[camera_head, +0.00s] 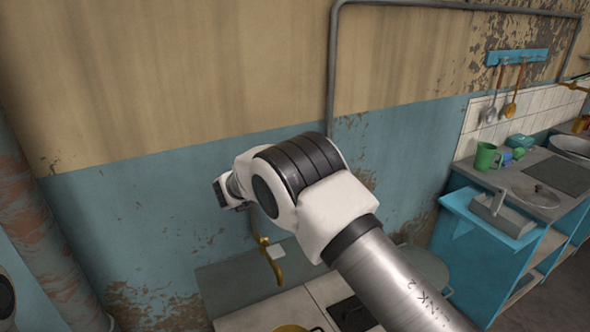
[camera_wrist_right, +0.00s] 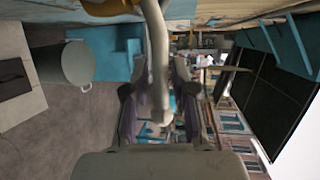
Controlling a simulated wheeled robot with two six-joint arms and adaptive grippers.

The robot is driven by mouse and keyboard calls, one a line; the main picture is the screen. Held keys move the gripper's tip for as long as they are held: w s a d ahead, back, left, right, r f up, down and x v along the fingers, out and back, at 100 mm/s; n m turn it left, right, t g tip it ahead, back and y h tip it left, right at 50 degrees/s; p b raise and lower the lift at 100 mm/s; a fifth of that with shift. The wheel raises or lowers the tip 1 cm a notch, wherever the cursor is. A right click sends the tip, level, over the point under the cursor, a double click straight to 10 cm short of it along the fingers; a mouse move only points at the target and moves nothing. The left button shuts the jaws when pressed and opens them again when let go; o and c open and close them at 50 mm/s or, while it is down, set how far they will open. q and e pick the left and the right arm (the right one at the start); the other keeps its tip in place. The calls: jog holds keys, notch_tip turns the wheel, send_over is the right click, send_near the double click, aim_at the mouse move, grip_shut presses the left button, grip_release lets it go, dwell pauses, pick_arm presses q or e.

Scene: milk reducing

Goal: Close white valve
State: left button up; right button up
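No white valve can be picked out with certainty. A small pale piece (camera_head: 277,250) sits beside the brass-coloured tap (camera_head: 268,262) below my right arm and may be a valve handle. My right arm reaches in from the lower right, and its right gripper (camera_head: 222,191) is small and mostly hidden behind the wrist, near the wall. In the right wrist view its two dark fingers stand apart. A pale pipe-like bar (camera_wrist_right: 158,60) with a rounded end runs down the view between them. I cannot tell whether they touch it. My left gripper is not in view.
A grey pipe (camera_head: 332,80) runs down the wall behind my arm. A stove top (camera_head: 315,290) and a yellow pot (camera_head: 290,328) lie below. A large grey pot (camera_head: 425,265) stands at right, before a blue counter (camera_head: 465,255). A rusty column (camera_head: 40,225) stands at left.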

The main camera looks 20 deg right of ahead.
jog(key=shift+a, duration=0.1)
jog(key=v, duration=0.7)
jog(key=shift+s+a, duration=0.1)
